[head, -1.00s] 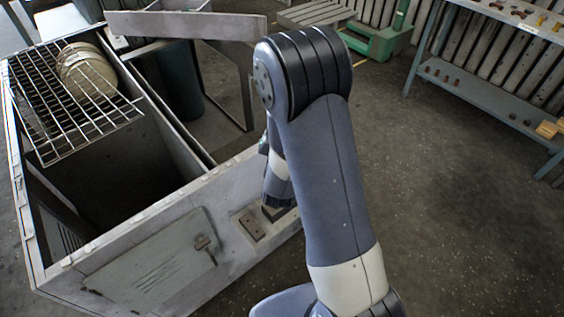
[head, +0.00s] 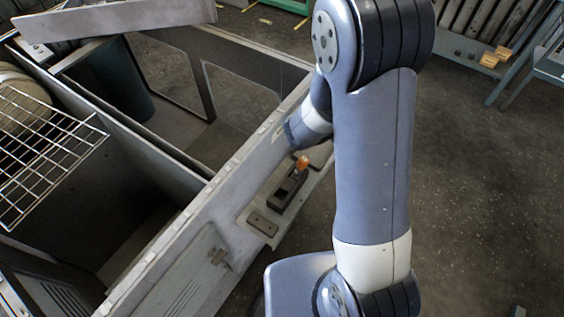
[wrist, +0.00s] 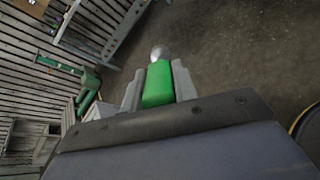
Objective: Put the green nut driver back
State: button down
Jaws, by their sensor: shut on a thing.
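The green nut driver (wrist: 158,85) is in the wrist view, with a green handle and a rounded silver end pointing away from the wrist. My gripper (wrist: 158,86) is shut on the handle, one pale finger on each side. The floor lies far beyond it, so it is held up in the air. In the head view my arm hides the gripper and the nut driver.
A large grey housing (head: 185,245) fills the left, with a wire rack (head: 45,150) over its open top. On its side ledge stand a dark block with an orange top (head: 290,185) and a flat dark block (head: 263,223). Open floor (head: 480,210) lies right.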

jog(key=s+a+f+m+g+y, duration=0.5)
jog(key=s+f+m+g, duration=0.1)
jog(key=s+m+g, duration=0.15)
jog(key=a+f+m+y, duration=0.2)
jog(key=a+m+y, duration=0.45)
jog(key=a, duration=0.85)
notch_tip(320, 180, down, 8)
jog(key=b, duration=0.6)
jog(key=shift+s+d+b, duration=0.15)
jog(key=shift+b, duration=0.2)
jog(key=shift+t+h, duration=0.25)
jog(key=shift+f+b, duration=1)
jog(key=shift+f+b, duration=0.9)
jog(key=shift+f, duration=0.2)
